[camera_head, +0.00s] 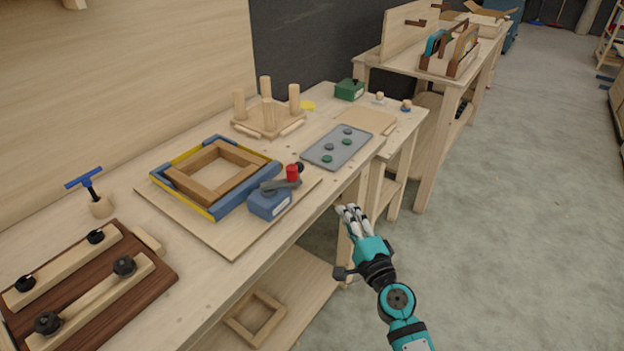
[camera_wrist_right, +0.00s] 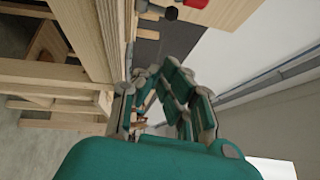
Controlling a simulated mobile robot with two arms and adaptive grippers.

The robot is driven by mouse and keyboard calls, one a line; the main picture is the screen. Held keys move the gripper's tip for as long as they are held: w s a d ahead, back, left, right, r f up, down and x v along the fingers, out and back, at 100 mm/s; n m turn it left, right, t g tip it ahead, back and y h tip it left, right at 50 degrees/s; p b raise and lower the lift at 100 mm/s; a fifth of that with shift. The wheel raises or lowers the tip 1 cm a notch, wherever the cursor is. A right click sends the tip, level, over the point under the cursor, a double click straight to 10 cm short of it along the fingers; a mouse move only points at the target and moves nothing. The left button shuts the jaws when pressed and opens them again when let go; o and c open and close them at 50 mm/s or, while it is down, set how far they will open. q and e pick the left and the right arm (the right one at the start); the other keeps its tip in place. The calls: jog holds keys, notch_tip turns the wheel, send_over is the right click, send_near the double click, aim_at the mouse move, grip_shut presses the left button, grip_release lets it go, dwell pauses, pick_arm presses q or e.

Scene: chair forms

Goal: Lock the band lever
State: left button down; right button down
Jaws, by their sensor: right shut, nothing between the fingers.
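A square wooden frame (camera_head: 185,184) lies on a board on the workbench, inside a yellow and blue band (camera_head: 232,203). At its near right corner is a blue clamp block (camera_head: 270,203). A dark grey band lever (camera_head: 281,185) lies across its top, with a red knob (camera_head: 292,172) and a black knob beside it. My right gripper (camera_head: 348,210) is shut and empty. It is in front of the bench edge, to the right of the lever and apart from it. In the right wrist view its fingers (camera_wrist_right: 165,95) show below the bench edge. My left gripper is out of view.
A grey tray (camera_head: 331,158) with several round pieces lies beyond the clamp. An upturned stool form (camera_head: 255,125) stands behind. A dark wooden jig (camera_head: 150,272) with black knobs is at the near left. The floor to the right is clear.

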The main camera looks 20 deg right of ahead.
jog(key=shift+w+a+r+p, duration=0.25)
jog(key=shift+w+a, duration=0.35)
jog(key=shift+w, duration=1.5)
jog(key=shift+w+a+r+p, duration=0.3)
jog(key=shift+w+a, duration=0.35)
jog(key=shift+w, duration=1.4)
jog(key=shift+w+a+r+p, duration=0.1)
jog(key=shift+w+a+r, duration=0.4)
jog(key=shift+w, duration=1.6)
jog(key=shift+f, duration=0.1)
